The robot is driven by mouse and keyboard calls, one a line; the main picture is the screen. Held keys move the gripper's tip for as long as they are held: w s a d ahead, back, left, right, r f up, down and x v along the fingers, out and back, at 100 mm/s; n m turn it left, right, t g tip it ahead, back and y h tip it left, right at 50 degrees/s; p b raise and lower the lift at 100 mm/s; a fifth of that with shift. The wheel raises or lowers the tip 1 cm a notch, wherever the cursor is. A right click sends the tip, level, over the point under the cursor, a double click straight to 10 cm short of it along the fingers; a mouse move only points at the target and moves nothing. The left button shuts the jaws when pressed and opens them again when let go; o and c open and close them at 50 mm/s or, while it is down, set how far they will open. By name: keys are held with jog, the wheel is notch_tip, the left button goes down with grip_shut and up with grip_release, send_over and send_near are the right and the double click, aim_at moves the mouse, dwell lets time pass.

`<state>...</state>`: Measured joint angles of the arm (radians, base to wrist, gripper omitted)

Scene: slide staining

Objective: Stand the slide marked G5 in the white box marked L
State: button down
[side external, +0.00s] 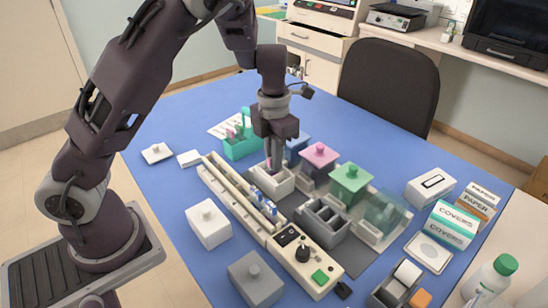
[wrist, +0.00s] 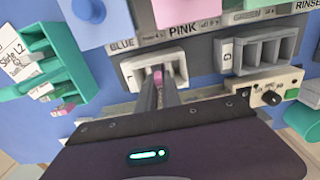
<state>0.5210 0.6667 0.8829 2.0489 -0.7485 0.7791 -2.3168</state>
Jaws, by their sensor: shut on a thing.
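My gripper (side external: 275,158) points down over the white box (side external: 283,187), just behind the long cream staining unit. In the wrist view the fingers (wrist: 160,80) are shut on a slide with a pink end (wrist: 157,75). The slide is at the opening of the white box (wrist: 178,55), whose end label reads L. Its lower part is hidden, so I cannot tell how deep it sits or whether it touches the floor. Its marking is not readable. The teal rack (side external: 236,152) holds other slides, some pink-ended; it also shows in the wrist view (wrist: 68,50).
A grey slotted box marked G (side external: 322,221) stands right of the white box. Blue, pink (side external: 319,156) and green (side external: 351,180) lidded jars stand behind. The cream unit (side external: 230,205) with blue-topped items runs in front. A white lidded jar (side external: 208,223) stands nearer.

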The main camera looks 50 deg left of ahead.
jog(key=shift+f, duration=0.3)
jog(key=c, duration=1.5)
grip_release()
jog(key=shift+o, duration=0.2)
jog(key=shift+r, duration=0.1)
notch_tip(320, 180, up, 7)
jog(key=shift+f, duration=0.1)
